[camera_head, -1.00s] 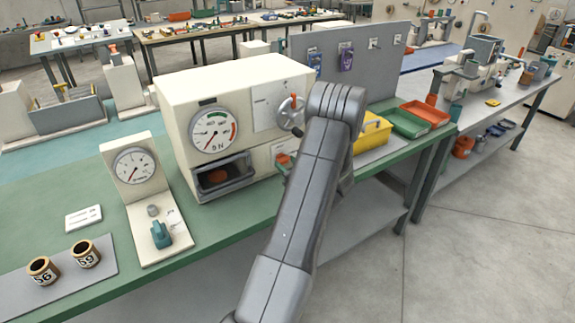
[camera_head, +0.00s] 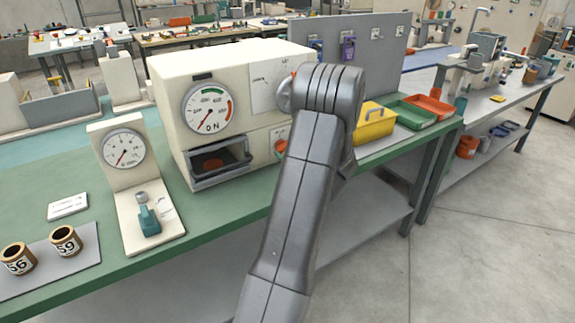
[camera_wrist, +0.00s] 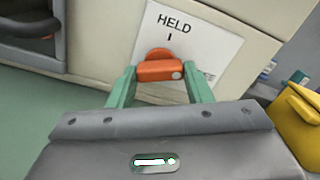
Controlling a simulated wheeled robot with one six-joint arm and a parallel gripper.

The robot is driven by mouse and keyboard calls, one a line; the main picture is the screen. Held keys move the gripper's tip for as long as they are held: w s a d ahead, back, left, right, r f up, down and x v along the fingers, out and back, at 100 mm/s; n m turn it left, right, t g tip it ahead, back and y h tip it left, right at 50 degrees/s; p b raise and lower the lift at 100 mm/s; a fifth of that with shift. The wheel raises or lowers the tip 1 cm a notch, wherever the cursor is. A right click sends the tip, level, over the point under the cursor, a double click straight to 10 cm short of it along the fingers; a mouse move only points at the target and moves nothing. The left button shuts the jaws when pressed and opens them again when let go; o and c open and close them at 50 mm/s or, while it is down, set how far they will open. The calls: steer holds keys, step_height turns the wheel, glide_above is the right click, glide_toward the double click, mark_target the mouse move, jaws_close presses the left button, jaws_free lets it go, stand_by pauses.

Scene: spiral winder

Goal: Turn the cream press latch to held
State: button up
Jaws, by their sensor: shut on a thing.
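The cream press (camera_head: 230,75) stands on the green bench with a round dial on its front. Its latch is a red-orange bar handle on a round base (camera_wrist: 160,70), low on the front panel. A white plate (camera_wrist: 210,48) behind it reads HELD, with a short mark above the handle. The handle lies roughly crosswise in the wrist view. My gripper (camera_wrist: 162,77) is shut on it, a teal finger at each end. In the head view my arm hides the gripper and most of the latch; an orange bit (camera_head: 281,146) shows beside the arm.
An open dark drawer (camera_head: 220,172) sits left of the latch. A yellow box (camera_head: 374,124) stands close on the right, also in the wrist view (camera_wrist: 297,118). A small gauge stand (camera_head: 124,165) and two numbered cups (camera_head: 65,240) are farther left.

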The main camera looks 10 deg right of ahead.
steer(key=n+b, duration=0.2)
steer(key=b, duration=0.2)
steer(key=f+n+b, duration=0.1)
steer(key=n+b, duration=0.1)
steer(key=b, duration=0.2)
steer(key=n+b, duration=0.4)
steer(key=b, duration=0.4)
steer(key=n+b, duration=0.3)
steer(key=b, duration=0.2)
steer(key=shift+r, duration=0.15)
steer(key=n+b, duration=0.2)
steer(key=b, duration=0.1)
steer(key=shift+r+b, duration=0.2)
steer(key=shift+b, duration=0.1)
steer(key=shift+r, duration=0.1)
steer(key=o, duration=1)
steer(key=shift+s, duration=0.1)
